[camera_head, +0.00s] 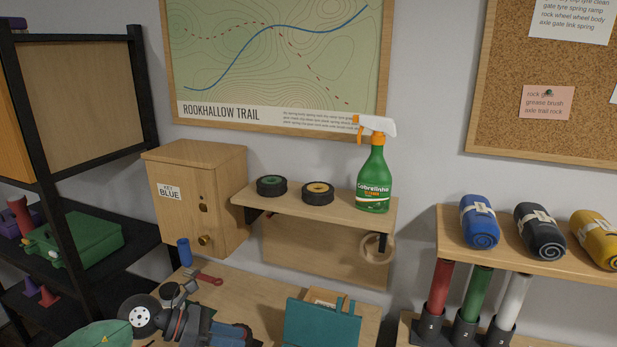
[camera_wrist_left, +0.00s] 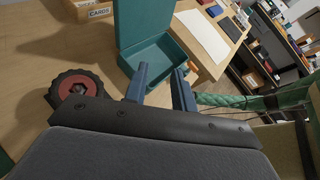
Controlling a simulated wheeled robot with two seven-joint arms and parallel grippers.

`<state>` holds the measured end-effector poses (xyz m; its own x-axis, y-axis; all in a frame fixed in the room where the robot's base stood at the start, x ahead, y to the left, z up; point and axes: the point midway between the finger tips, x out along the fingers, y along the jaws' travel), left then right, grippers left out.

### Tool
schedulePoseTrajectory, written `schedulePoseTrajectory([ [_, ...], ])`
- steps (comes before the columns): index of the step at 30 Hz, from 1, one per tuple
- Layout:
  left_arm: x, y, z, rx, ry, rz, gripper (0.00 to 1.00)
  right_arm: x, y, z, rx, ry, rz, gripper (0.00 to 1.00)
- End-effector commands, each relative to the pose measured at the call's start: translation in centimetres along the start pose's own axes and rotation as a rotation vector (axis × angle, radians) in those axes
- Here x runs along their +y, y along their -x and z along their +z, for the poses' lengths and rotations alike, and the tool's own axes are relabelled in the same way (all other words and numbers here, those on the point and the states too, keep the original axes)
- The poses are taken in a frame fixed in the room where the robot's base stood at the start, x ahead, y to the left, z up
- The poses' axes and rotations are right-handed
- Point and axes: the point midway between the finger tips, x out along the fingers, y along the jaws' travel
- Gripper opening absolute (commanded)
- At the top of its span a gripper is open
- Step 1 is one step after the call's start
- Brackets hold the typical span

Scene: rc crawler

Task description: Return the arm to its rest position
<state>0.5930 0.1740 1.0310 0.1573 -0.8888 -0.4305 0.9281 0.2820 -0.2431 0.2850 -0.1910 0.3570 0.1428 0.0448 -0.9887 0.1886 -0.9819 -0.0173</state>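My left gripper (camera_head: 238,334) is low in the head view, left of an open teal case (camera_head: 322,325), with its arm coming in from the left. In the left wrist view its two blue fingers (camera_wrist_left: 160,84) stand apart with nothing held between them. The teal case (camera_wrist_left: 148,22) lies beyond the fingertips there. My right gripper is in neither view.
A wheel with a red hub (camera_wrist_left: 75,90) lies left of the fingers in the wrist view. A blue cylinder (camera_head: 184,252) and a wooden cabinet (camera_head: 196,195) stand behind the arm. A wall shelf (camera_head: 300,206) carries two wheels and a green spray bottle (camera_head: 373,180).

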Motion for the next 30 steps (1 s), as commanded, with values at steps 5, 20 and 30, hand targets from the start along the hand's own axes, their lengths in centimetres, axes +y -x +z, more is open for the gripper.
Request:
schedulePoseTrajectory([
  [5, -2.7, -2.5, 4.8, -0.393, 0.261, -0.035, 0.26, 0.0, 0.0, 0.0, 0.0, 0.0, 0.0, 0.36],
  [20, 0.3, 1.8, 5.0, -1.303, 1.257, 0.044, 0.26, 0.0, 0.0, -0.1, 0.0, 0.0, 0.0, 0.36],
  [30, 0.4, 2.9, -9.0, -1.709, 2.068, 0.295, 0.26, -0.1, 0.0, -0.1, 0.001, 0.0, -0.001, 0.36],
])
